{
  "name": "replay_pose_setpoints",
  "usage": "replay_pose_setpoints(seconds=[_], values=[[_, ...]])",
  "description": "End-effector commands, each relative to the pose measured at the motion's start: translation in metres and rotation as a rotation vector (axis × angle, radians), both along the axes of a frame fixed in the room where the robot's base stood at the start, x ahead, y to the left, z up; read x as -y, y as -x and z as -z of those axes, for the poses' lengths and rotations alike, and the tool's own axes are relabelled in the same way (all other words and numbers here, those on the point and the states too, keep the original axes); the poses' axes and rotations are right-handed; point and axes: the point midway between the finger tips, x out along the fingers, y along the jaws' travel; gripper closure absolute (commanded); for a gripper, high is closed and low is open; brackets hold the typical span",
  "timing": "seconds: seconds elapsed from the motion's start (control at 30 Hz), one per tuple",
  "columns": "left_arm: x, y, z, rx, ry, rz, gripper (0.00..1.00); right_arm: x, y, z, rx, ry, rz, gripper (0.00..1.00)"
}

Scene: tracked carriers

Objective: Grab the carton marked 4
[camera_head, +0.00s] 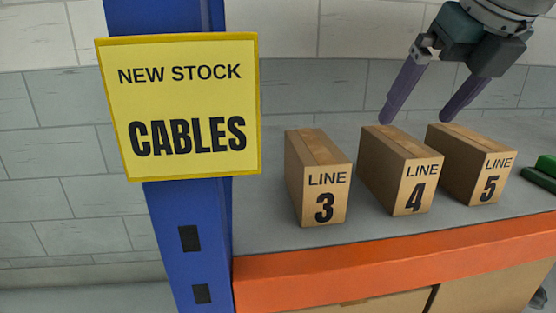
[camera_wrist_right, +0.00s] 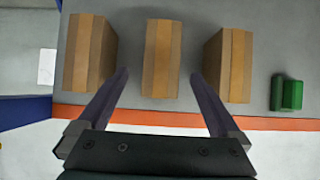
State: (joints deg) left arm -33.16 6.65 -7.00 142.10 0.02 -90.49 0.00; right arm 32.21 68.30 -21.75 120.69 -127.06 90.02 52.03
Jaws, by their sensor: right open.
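The carton marked 4 (camera_head: 408,180) is a brown box with a lighter tape strip on top, standing upright on a grey shelf between two like cartons. My right gripper (camera_head: 416,120) is open and empty, its purple fingers pointing down near the top of carton 4. In the right wrist view, the middle carton (camera_wrist_right: 161,60), carton 4 by its place in the row, lies between the lines of the two fingers, with a gap on each side. My left gripper is in neither view.
Carton 3 (camera_head: 325,180) stands left of carton 4 and carton 5 (camera_head: 475,165) right of it, with narrow gaps. A green object (camera_head: 541,175) lies further right. An orange beam (camera_head: 400,262) edges the shelf. A blue post (camera_head: 190,220) bears a yellow CABLES sign (camera_head: 185,105).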

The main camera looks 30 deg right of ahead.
Motion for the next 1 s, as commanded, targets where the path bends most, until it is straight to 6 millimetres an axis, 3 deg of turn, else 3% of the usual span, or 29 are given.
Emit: replay_pose_setpoints(seconds=[0.6,0.9,1.0], values=[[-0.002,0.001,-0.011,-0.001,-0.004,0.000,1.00,0.019,-0.043,0.067,-0.006,-0.002,-0.001,0.00],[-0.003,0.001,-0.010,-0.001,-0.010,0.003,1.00,0.020,-0.047,0.073,-0.003,0.000,-0.004,0.00],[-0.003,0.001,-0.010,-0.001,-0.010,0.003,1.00,0.020,-0.047,0.073,-0.003,0.000,-0.004,0.09]])
